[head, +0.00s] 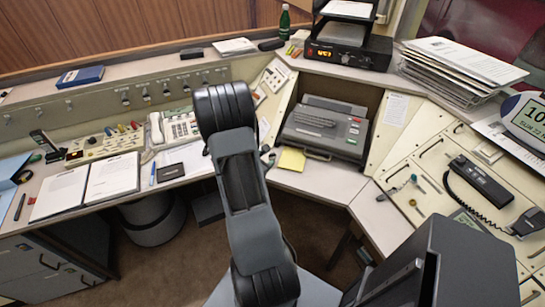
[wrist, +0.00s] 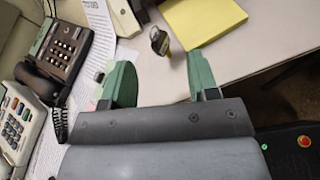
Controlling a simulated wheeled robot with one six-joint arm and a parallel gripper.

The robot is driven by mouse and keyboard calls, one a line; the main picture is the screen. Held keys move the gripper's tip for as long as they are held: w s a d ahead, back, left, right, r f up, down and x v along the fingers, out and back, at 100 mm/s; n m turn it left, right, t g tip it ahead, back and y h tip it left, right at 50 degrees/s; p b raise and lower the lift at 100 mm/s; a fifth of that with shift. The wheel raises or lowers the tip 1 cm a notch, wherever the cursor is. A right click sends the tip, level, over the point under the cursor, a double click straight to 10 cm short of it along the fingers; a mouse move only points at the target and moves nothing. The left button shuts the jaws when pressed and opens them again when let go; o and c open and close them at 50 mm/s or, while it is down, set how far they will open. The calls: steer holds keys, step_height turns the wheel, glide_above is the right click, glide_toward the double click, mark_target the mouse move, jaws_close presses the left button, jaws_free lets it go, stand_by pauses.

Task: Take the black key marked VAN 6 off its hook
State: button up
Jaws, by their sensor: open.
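My gripper (wrist: 160,62) shows in the wrist view with its two green fingers wide apart and nothing between them. In the head view my own arm hides most of it. A small dark object with a metallic part (wrist: 158,40) lies beyond the fingertips on the pale desk; I cannot tell whether it is a key. In the head view a row of small dark and metallic items (head: 146,94) lines the back panel at left, well away from my gripper. They may be keys on hooks, but no marking is readable. I cannot pick out VAN 6.
A yellow note pad (wrist: 212,22) lies on the desk beyond the right finger. A dark telephone (wrist: 62,45) and a pale keypad phone (wrist: 18,118) stand at left. A grey machine (head: 325,128) stands behind the pad. An open binder (head: 88,187) lies at left.

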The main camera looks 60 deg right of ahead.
mark_target(272, 157)
steer(key=shift+p+x, duration=0.6)
steer(key=shift+x, duration=3.2)
steer(key=shift+w, duration=0.2)
steer(key=shift+c, duration=0.2)
